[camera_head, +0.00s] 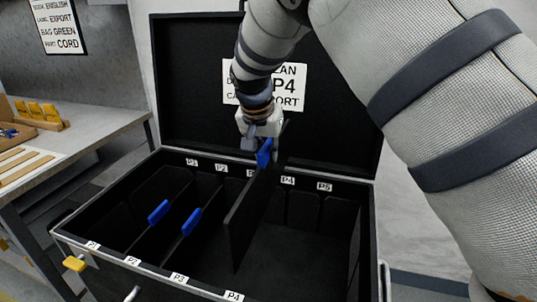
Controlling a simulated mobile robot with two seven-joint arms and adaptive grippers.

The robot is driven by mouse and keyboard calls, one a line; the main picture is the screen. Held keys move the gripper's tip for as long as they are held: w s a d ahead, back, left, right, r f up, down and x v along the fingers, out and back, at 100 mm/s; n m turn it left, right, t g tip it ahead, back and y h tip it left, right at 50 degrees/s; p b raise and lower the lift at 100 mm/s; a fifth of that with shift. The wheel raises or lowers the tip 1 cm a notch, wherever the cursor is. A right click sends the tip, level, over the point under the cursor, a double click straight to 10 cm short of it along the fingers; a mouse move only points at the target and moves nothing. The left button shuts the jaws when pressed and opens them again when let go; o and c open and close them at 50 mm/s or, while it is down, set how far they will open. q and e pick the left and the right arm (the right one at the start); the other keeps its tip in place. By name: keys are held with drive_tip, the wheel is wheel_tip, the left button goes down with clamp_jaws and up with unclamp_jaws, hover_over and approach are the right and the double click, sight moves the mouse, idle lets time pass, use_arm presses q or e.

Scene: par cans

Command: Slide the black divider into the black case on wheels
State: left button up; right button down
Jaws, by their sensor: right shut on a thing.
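The black case (160,252) stands open, its lid raised at the back and slot labels along its front and back rims. The black divider (250,213), a thin panel with a blue grip tab (264,155), hangs partly inside the case, near the middle. Its far top corner stands above the back rim, between the P3 and P4 labels. My right gripper (262,143) is shut on it at the tab. I cannot tell whether its edges sit in a slot. My left gripper is not in view.
Two dividers with blue tabs (158,212) (191,221) stand in the left part of the case. The right part of the case is empty. A label card is fixed inside the lid (195,55). A grey workbench (90,135) with a wooden holder (38,122) stands at the left.

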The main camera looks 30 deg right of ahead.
drive_tip(key=shift+s+d+f, duration=0.1)
drive_tip(key=shift+f, duration=0.45)
drive_tip(key=shift+s+d+f, duration=0.1)
drive_tip(key=shift+f, duration=0.45)
drive_tip(key=b, duration=0.2)
hover_over(269, 196)
drive_tip(key=shift+f, duration=2.65)
drive_tip(key=shift+f+b, duration=0.45)
drive_tip(key=shift+f, duration=2.4)
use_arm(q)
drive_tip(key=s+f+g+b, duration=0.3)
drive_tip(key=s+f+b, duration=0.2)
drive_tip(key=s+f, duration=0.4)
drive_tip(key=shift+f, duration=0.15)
use_arm(e)
wheel_tip(269, 196, down, 17)
drive_tip(key=shift+r, duration=0.15)
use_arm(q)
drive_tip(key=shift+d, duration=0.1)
use_arm(e)
drive_tip(key=c, duration=1.5)
unclamp_jaws()
drive_tip(key=shift+a, duration=0.1)
